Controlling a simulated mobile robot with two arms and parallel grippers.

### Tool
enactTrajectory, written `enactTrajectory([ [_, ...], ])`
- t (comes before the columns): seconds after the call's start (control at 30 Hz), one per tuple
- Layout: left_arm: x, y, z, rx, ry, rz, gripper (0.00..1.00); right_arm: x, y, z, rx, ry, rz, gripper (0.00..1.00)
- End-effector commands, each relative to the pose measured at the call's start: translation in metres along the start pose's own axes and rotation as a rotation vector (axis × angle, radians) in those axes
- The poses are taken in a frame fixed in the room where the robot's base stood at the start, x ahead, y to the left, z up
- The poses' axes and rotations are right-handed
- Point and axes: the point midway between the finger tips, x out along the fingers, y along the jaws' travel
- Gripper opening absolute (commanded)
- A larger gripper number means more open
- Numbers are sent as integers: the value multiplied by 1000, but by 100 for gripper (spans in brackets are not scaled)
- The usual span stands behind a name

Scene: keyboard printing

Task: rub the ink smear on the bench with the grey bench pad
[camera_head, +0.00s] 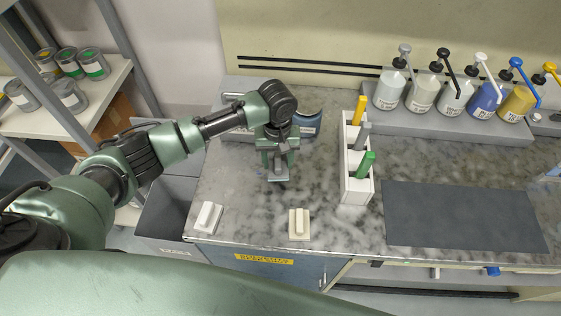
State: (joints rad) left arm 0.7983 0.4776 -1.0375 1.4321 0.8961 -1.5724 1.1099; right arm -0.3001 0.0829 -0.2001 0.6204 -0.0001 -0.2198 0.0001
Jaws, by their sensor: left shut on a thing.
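My left gripper (277,166) reaches down over the back left of the marbled bench (330,205). It is shut on a small grey piece, the grey bench pad (278,179), which shows just below the fingers. The pad is low over the bench; I cannot tell whether it touches the surface. I cannot make out the ink smear clearly; the gripper and the mottled stone may hide it. My right gripper is not in view.
A white pad (207,217) and a cream pad (299,224) lie at the front edge. A white rack (355,190) with coloured handles stands right of the gripper. A dark mat (460,217) lies further right; pump bottles (422,95) line the back.

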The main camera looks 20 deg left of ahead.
Motion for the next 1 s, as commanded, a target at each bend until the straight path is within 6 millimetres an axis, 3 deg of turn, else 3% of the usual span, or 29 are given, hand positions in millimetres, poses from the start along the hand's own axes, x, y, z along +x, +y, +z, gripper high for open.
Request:
enactTrajectory([
  [0.2,-16,-5,-5,0,0,-1,12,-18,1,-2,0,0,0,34],
  [0.8,-16,-6,-6,4,0,0,12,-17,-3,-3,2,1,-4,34],
  [1.0,-16,-11,-13,165,0,0,12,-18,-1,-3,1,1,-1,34],
])
